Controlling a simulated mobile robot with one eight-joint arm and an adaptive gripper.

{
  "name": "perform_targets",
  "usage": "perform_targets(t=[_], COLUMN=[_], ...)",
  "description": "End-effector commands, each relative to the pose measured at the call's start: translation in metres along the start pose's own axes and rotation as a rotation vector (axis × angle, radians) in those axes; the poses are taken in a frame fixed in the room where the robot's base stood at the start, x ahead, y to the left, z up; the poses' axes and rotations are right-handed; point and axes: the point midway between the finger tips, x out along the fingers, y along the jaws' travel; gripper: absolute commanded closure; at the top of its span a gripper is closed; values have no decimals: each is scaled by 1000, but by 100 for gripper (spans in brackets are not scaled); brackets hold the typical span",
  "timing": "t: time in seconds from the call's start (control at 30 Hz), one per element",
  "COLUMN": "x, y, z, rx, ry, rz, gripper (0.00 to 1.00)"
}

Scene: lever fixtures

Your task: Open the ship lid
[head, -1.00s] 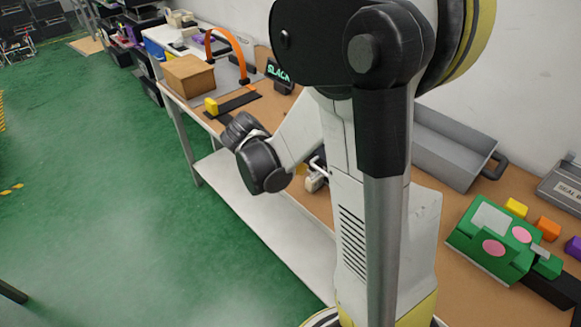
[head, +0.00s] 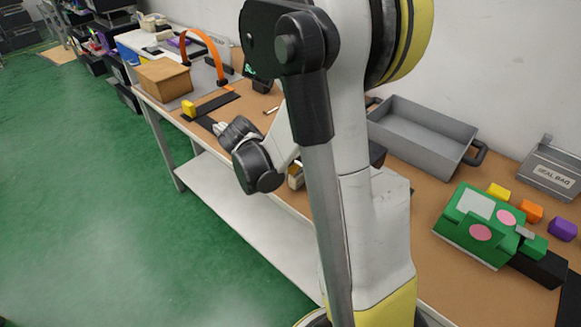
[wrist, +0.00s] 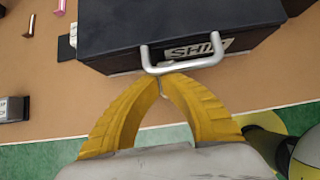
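A dark box labelled SHIP (wrist: 125,32) stands on the brown bench top in the wrist view. A silver U-shaped handle (wrist: 185,66) sticks out from its front toward me. The lid looks down on the box. My gripper (wrist: 162,80) has its two yellow fingers brought together, with the tips at the handle's lower left corner. I cannot tell whether the tips pinch the bar or only meet just below it. In the head view my arm hides the gripper and most of the box.
A grey tray (head: 420,137), a green box (head: 480,226) with pink discs and several coloured blocks sit on the bench at right. A cardboard-brown box (head: 163,80) and an orange arch (head: 205,48) stand at far left. The green floor in front is clear.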

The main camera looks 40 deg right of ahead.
Motion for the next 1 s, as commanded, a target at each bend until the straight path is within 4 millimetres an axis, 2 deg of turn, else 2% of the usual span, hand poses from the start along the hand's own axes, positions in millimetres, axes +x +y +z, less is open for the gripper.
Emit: perform_targets(t=[0.17, 0.37, 0.6, 0.8, 1.0], x=[-19, -47, -77, -93, -102], y=[-1, -1, -1, -1, -1], z=[17, 46, 92, 134, 178], rx=[3, 5, 7, 6, 2], ry=[68, 214, 439, 629, 632], rz=[-2, -3, -1, 0, 1], gripper=[100, 100, 100, 100, 100])
